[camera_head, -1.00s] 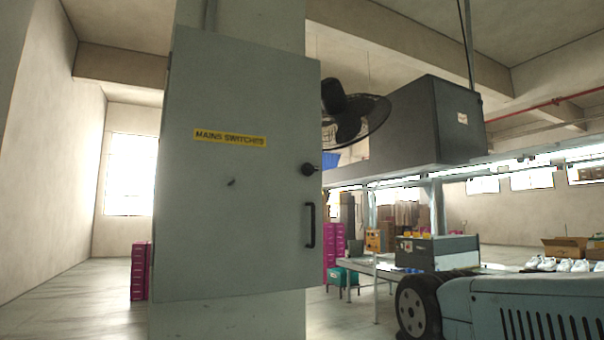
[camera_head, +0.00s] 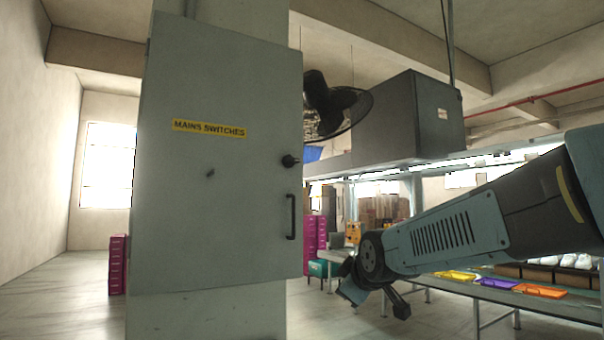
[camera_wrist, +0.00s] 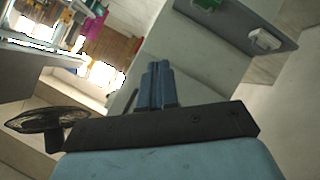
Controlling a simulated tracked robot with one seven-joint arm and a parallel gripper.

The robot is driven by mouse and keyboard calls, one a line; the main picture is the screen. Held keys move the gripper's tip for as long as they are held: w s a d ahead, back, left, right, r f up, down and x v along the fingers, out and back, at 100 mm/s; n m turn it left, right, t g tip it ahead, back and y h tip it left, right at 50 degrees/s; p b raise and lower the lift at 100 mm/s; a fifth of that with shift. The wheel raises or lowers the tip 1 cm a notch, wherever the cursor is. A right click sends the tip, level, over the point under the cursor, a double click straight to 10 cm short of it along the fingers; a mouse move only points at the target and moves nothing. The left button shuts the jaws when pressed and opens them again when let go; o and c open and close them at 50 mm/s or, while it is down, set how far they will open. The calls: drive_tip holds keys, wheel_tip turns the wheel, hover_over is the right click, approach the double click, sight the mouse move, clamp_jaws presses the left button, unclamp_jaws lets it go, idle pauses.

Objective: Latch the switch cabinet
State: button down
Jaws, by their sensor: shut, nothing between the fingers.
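The switch cabinet (camera_head: 225,220) is grey, with a yellow "MAINS SWITCHES" label, on a pillar at left in the head view. Its door faces me; I cannot tell whether it sits flush. A black knob (camera_head: 290,160) is near its right edge, and a black bar handle (camera_head: 291,217) is below it. My gripper (camera_wrist: 158,72) is shut and empty in the wrist view. In the head view my arm reaches in from the right, its end low and right of the handle, apart from it in the picture. A grey panel (camera_wrist: 232,22) with green and white parts shows in the wrist view; its identity is unclear.
A dark fan (camera_head: 335,105) and a large dark box (camera_head: 410,120) are right of the cabinet, above the work line. A table with coloured trays (camera_head: 500,283) stands at lower right. Magenta crates (camera_head: 118,265) are behind the pillar. The floor at left is clear.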

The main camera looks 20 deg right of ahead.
drive_tip(key=w+d+r+n+t+h, duration=0.1)
drive_tip(key=w+d+r+n+t, duration=0.1)
drive_tip(key=w+r+n+t, duration=0.45)
drive_tip(key=w+d+r+n+t, duration=0.1)
drive_tip(key=w+d+r+n, duration=0.3)
drive_tip(key=w, duration=0.6)
drive_tip(key=w+a+r+n+t+y, duration=0.5)
drive_tip(key=w+r+n+y, duration=0.3)
drive_tip(key=n, duration=1.1)
drive_tip(key=shift+w+r+n+t, duration=0.15)
drive_tip(key=shift+n+t, duration=0.2)
drive_tip(key=shift+t, duration=0.5)
approach(288, 164)
drive_tip(key=w+d, duration=0.3)
drive_tip(key=r, duration=0.4)
drive_tip(key=shift+w+r, duration=0.2)
drive_tip(key=shift+w, duration=0.15)
